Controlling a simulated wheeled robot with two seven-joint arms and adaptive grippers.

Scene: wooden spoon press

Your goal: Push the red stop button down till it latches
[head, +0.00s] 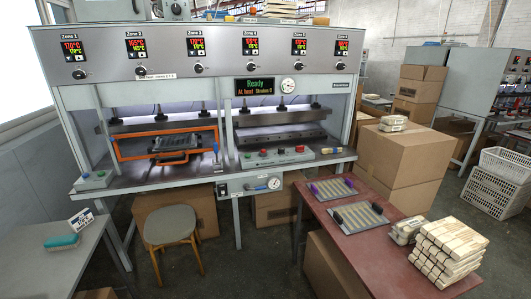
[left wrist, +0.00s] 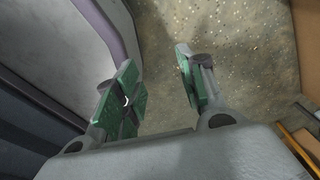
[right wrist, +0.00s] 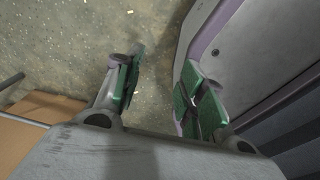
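The press (head: 215,90) stands ahead in the head view. Its control panel (head: 277,158) is on the front ledge at right and carries several small knobs. Red ones show in the middle (head: 281,151) and left of it (head: 263,153), and a reddish one at right (head: 300,149). They are too small to tell which is the stop button or whether it is latched. My left gripper (left wrist: 158,85) is open and empty over the floor in the left wrist view. My right gripper (right wrist: 160,85) is open and empty in the right wrist view. Neither shows in the head view.
A red-brown table (head: 325,210) with trays and stacked wooden pieces (head: 450,250) is at right. A stool (head: 170,232) stands before the press. A grey table (head: 75,265) is at left. Cardboard boxes (head: 405,155) stand at right. Some floor is clear in the middle.

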